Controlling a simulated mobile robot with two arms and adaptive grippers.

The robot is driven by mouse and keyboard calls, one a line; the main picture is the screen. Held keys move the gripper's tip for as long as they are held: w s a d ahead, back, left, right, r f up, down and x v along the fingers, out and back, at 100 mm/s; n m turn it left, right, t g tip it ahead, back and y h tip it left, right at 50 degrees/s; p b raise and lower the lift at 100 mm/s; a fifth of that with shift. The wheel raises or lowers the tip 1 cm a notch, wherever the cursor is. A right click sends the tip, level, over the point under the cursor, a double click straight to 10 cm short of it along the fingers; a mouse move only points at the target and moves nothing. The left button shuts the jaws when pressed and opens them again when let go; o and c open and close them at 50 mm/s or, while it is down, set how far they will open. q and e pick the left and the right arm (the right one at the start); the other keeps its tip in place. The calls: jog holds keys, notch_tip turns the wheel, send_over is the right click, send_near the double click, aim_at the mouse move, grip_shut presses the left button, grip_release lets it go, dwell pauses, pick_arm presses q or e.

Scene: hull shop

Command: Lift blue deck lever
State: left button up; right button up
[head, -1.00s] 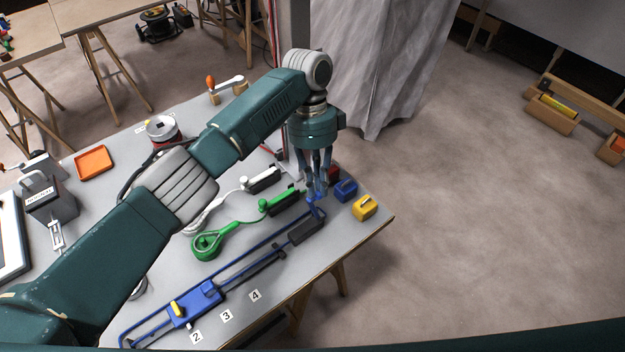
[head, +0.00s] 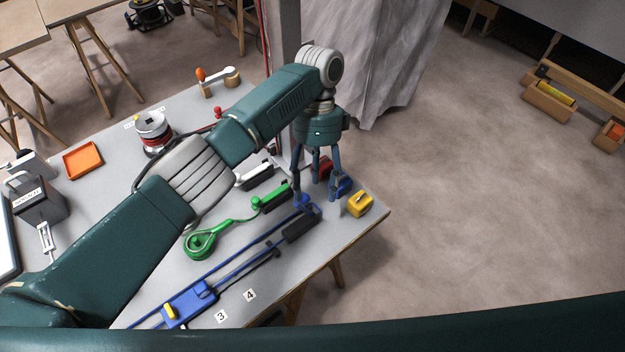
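The blue deck lever (head: 308,204) shows as a small blue piece at the right end of a black fitting (head: 299,225) near the bench's right corner. My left gripper (head: 316,197) points down over that corner with its fingers spread. One finger is close to the blue lever and partly covers it; I cannot tell whether they touch. The other fingers come down in front of a blue block (head: 343,186). Nothing is seen held between the fingers. How far the lever is raised is hard to tell. My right gripper is out of view.
A green lever fitting (head: 272,200) and a white one (head: 258,176) lie behind. Red (head: 321,166) and yellow (head: 360,203) blocks stand near the fingers. A blue slider (head: 190,302) on long rails lies along the front edge. Open floor lies to the right.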

pick_arm(q)
jog(key=shift+o, duration=1.4)
jog(key=shift+d+f, duration=0.35)
jog(key=shift+f, duration=0.3)
jog(key=shift+a+r, duration=0.1)
jog(key=shift+r, duration=0.05)
jog(key=shift+c, duration=0.5)
jog(key=shift+c, duration=0.2)
jog(key=shift+c, duration=0.2)
jog(key=shift+r, duration=0.25)
jog(key=shift+c, duration=0.2)
jog(key=v, duration=1.2)
jog(key=shift+a, duration=0.3)
jog(key=shift+c, duration=0.3)
jog(key=shift+r, duration=0.1)
jog(key=shift+s, duration=0.1)
